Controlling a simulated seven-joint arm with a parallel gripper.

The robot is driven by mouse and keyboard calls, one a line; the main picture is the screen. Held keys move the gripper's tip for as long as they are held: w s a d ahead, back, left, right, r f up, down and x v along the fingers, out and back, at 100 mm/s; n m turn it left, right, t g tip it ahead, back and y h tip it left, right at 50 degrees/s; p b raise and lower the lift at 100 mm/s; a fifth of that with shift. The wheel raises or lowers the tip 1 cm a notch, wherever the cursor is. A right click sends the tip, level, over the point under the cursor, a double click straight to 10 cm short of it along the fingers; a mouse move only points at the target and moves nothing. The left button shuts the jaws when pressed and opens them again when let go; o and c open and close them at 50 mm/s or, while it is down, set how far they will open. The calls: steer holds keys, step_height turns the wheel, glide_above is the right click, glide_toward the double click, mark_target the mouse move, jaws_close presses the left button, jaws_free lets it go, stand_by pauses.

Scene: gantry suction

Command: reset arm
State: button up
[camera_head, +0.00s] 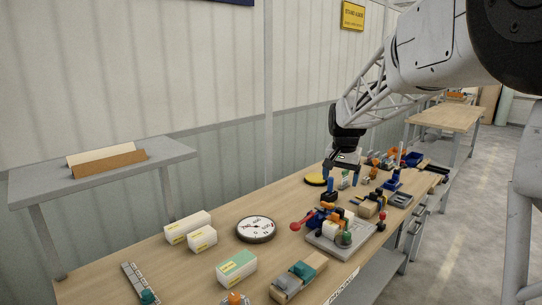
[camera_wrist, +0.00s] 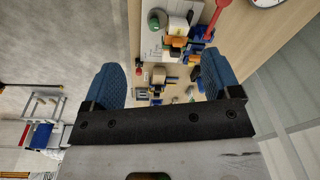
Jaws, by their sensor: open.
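My gripper (camera_head: 341,165) hangs from my white arm above the far half of the wooden workbench (camera_head: 180,270). In the wrist view its two blue fingers (camera_wrist: 160,85) stand wide apart, with nothing held between them. Below and beyond the gap between the fingers lie small parts on the bench, too small to name. In the head view the fingertips appear near a blue-topped part (camera_head: 329,185), and I cannot tell the exact height above it.
A grey fixture with a red-knobbed lever (camera_head: 342,238) stands mid-bench. A grey side table (camera_head: 185,151) stands left. Bare wood shows at the near left.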

steer(key=s+a+f+n, duration=0.1)
steer(key=s+f+n, duration=0.1)
steer(key=s, duration=2)
steer(key=s+a+f+n+t, duration=0.1)
steer(key=s+f+n, duration=0.2)
steer(key=s, duration=1.9)
steer(key=shift+s+a, duration=0.25)
steer(key=shift+s, duration=0.05)
